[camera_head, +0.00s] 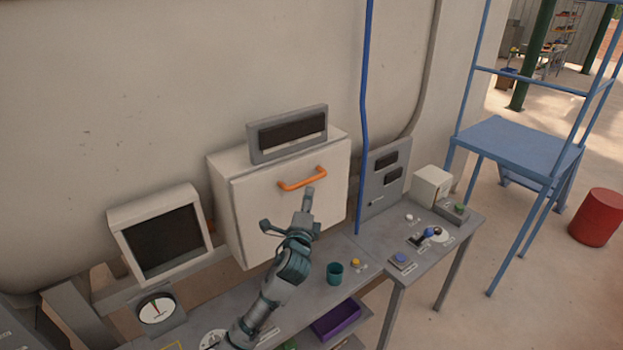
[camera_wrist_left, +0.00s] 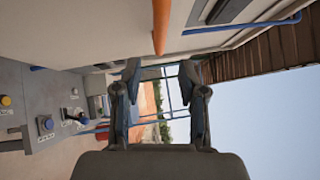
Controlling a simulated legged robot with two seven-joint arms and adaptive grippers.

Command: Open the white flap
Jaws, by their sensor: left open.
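The white flap (camera_head: 270,208) is the front of a white box on the wall behind the bench, and it looks closed. Its orange handle (camera_head: 302,178) runs across the upper part of the flap. In the left wrist view the handle (camera_wrist_left: 160,28) shows at the top, outside the fingers. My left gripper (camera_head: 288,212) is in front of the flap, below the handle. In the left wrist view the gripper (camera_wrist_left: 160,75) is open, with nothing between its fingers. My right gripper is not in view.
The grey bench (camera_head: 232,305) bears a teal cup (camera_head: 335,273) and a yellow button (camera_head: 355,263). A monitor (camera_head: 163,243) stands left of the box. A blue pipe (camera_head: 364,120) runs down right of the box. A purple bin (camera_head: 336,319) sits below the bench top.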

